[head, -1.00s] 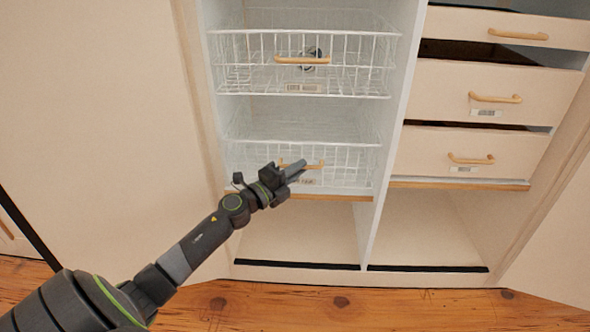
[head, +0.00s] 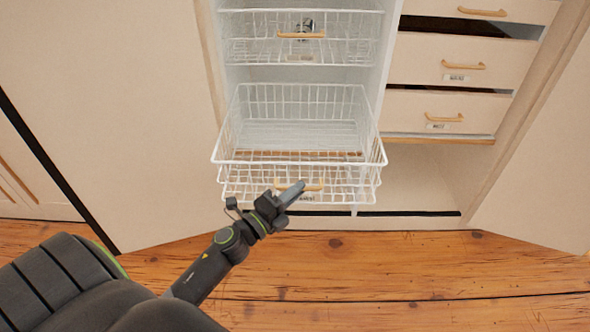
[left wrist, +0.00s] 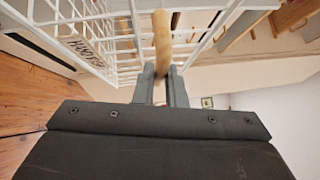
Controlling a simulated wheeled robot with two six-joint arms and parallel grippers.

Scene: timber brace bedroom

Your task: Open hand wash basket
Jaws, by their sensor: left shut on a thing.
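The lower white wire basket (head: 300,158) is pulled well out of the cabinet in the head view and looks empty. A wooden bar handle (head: 314,187) is on its front, with a small label under it. My left gripper (head: 290,192) is shut on that handle. In the left wrist view the two fingers (left wrist: 163,88) close around the wooden handle (left wrist: 162,42). The basket's wire wall (left wrist: 90,40) and its label (left wrist: 88,52) show beside it; the label's text is hard to read. My right gripper is not in view.
An upper wire basket (head: 300,50) with a wooden handle sits above, holding a small dark metallic item. Wooden-handled drawers (head: 450,112) stand to the right. Open cabinet doors flank both sides. The wooden floor (head: 400,265) in front is clear.

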